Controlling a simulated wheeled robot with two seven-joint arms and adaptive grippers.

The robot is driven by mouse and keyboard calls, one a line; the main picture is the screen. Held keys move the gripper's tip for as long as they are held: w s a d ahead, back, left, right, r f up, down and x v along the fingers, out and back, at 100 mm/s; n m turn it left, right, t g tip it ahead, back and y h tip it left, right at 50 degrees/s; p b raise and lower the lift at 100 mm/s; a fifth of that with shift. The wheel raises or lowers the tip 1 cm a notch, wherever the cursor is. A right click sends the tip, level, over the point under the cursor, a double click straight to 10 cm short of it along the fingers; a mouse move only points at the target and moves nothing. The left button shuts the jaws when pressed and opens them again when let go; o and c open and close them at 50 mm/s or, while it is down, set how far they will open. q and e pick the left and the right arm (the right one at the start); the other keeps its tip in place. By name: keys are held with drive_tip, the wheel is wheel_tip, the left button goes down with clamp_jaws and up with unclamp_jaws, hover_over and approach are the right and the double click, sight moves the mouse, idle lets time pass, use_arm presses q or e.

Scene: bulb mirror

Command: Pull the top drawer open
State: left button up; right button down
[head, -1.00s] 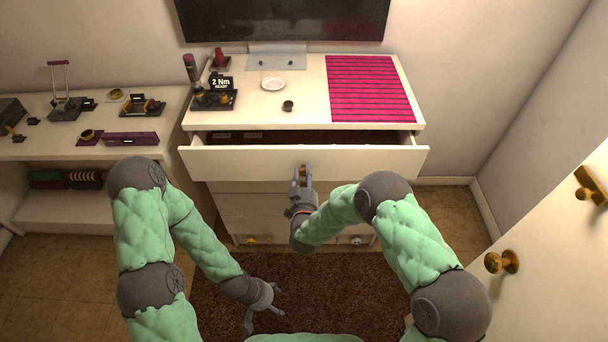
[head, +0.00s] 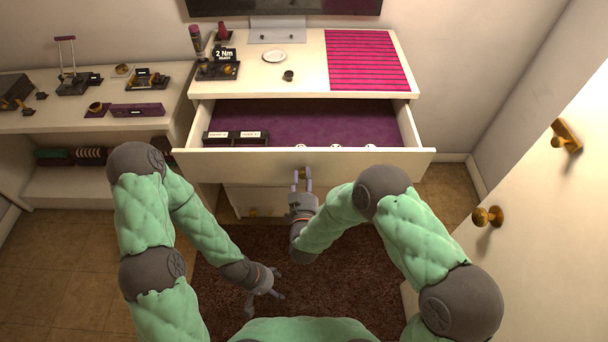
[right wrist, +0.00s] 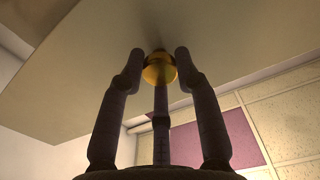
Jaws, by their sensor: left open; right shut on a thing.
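The top drawer (head: 230,162) of the white dresser is pulled well out, showing a purple lining (head: 310,120). Its brass knob (head: 303,172) is at the middle of the drawer front. My right gripper (head: 302,182) is at the knob, its fingers shut around it. In the right wrist view the round brass knob (right wrist: 159,68) sits between the fingers (right wrist: 158,75). My left gripper (head: 275,283) is open and empty, low over the brown rug, away from the drawer.
Inside the drawer are two dark labelled boxes (head: 235,138) at the left and small white-and-gold items along the front. The dresser top (head: 295,75) holds a white dish, a display and a pink striped mat. A door (head: 530,220) with brass knobs stands at the right.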

drive_tip(key=shift+w+r, duration=0.15)
drive_tip(key=shift+r, duration=0.3)
drive_tip(key=c, duration=0.9)
unclamp_jaws()
drive_tip(key=shift+f, duration=0.1)
drive_tip(key=shift+f, duration=0.15)
drive_tip(key=shift+s, duration=0.75)
drive_tip(key=s, duration=1)
drive_tip(key=shift+s, duration=0.35)
